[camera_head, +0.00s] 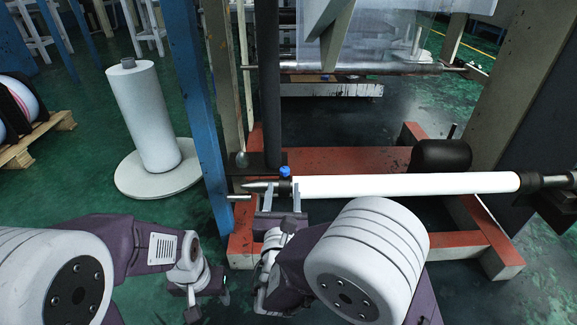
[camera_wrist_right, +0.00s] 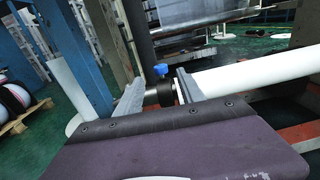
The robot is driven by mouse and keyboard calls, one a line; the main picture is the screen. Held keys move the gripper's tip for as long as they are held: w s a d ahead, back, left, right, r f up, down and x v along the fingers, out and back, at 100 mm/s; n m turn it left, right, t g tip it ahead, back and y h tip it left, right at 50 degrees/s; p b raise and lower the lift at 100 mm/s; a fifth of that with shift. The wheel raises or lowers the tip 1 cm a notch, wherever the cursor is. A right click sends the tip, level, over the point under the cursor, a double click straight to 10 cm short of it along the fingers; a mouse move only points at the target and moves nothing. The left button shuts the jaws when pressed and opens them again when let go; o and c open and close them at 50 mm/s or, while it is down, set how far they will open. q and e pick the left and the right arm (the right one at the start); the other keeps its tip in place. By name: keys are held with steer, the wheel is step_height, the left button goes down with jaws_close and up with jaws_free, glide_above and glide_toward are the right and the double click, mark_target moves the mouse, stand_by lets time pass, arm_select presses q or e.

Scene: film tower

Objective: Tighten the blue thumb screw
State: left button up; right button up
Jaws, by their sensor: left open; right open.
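The blue thumb screw (camera_head: 285,171) stands on top of a dark collar on the shaft, just left of the end of the white roll (camera_head: 400,185). It also shows in the right wrist view (camera_wrist_right: 160,70). My right gripper (camera_head: 281,188) is open just in front of the shaft end. In the right wrist view its two fingers (camera_wrist_right: 157,90) stand apart either side of the dark collar, with the screw beyond and above; I cannot tell whether they touch anything. My left gripper (camera_head: 194,297) is open, low at the left, away from the screw.
A red base frame (camera_head: 350,159) lies under the shaft. A blue post (camera_head: 197,90) and a dark upright (camera_head: 268,80) stand close behind and left of the screw. A white roll stands upright (camera_head: 144,115) on a round base at the left.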

mark_target(285, 174)
steer(key=w+b, duration=0.1)
steer(key=w, duration=0.1)
steer(key=w+b, duration=0.1)
steer(key=w, duration=0.2)
steer(key=w+b, duration=0.1)
steer(key=w, duration=0.2)
steer(key=shift+d+f+b, duration=0.2)
steer(key=shift+d+b, duration=0.05)
steer(key=shift+b, duration=0.1)
steer(key=shift+w+r, duration=0.1)
steer(key=shift+w, duration=0.25)
jaws_close()
